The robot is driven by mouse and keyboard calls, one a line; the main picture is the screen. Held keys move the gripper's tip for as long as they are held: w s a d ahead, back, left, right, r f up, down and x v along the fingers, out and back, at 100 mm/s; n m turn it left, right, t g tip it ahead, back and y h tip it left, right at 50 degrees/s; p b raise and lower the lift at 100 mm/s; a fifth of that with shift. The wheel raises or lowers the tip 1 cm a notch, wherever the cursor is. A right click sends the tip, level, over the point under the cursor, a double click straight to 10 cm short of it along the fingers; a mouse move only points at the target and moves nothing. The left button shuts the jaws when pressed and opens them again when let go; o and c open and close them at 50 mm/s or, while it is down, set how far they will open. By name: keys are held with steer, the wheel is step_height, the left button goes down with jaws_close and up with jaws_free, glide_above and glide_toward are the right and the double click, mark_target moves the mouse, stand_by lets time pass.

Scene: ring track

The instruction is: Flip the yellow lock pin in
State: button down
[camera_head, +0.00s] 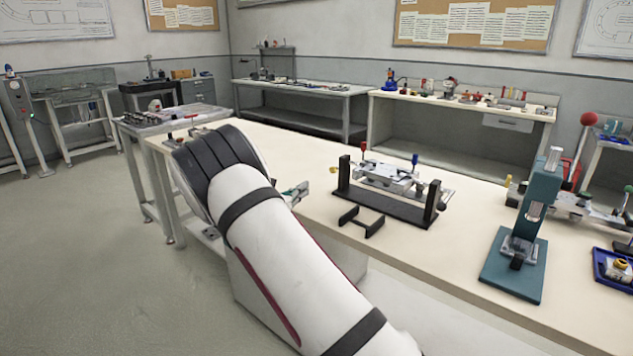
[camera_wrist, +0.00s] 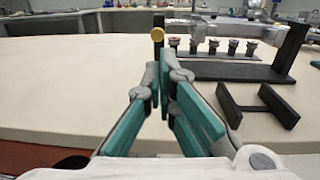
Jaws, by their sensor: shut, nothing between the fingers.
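The yellow lock pin shows as a round yellow knob (camera_wrist: 157,34) at the near end post of a black fixture in the wrist view. In the head view a small yellow spot (camera_head: 334,170) sits beside the fixture's left post. The black fixture (camera_head: 385,206) stands on the bench with an upright post at each end. My gripper (camera_wrist: 160,62) is shut and empty, its teal fingers pointing toward the knob, with the tips just below it in the picture. I cannot tell whether they touch it. In the head view my gripper (camera_head: 297,192) is left of the fixture, partly hidden by my arm.
A black bracket (camera_head: 361,221) lies in front of the fixture. A metal part with red and blue knobs (camera_head: 390,178) is behind the fixture's base. A teal press (camera_head: 524,230) and a blue tray (camera_head: 612,268) stand to the right. Bench left of the fixture is clear.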

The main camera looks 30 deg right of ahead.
mark_target(334, 171)
steer(key=b+x, duration=0.1)
steer(key=x, duration=1.2)
steer(key=shift+b, duration=0.3)
steer(key=shift+d, duration=0.25)
steer(key=shift+d, duration=0.15)
steer(key=shift+b+x, duration=0.8)
steer(key=shift+x, duration=0.2)
steer(key=p+v, duration=0.1)
steer(key=v, duration=1.3)
steer(key=shift+p, duration=0.4)
steer(key=shift+w, duration=0.1)
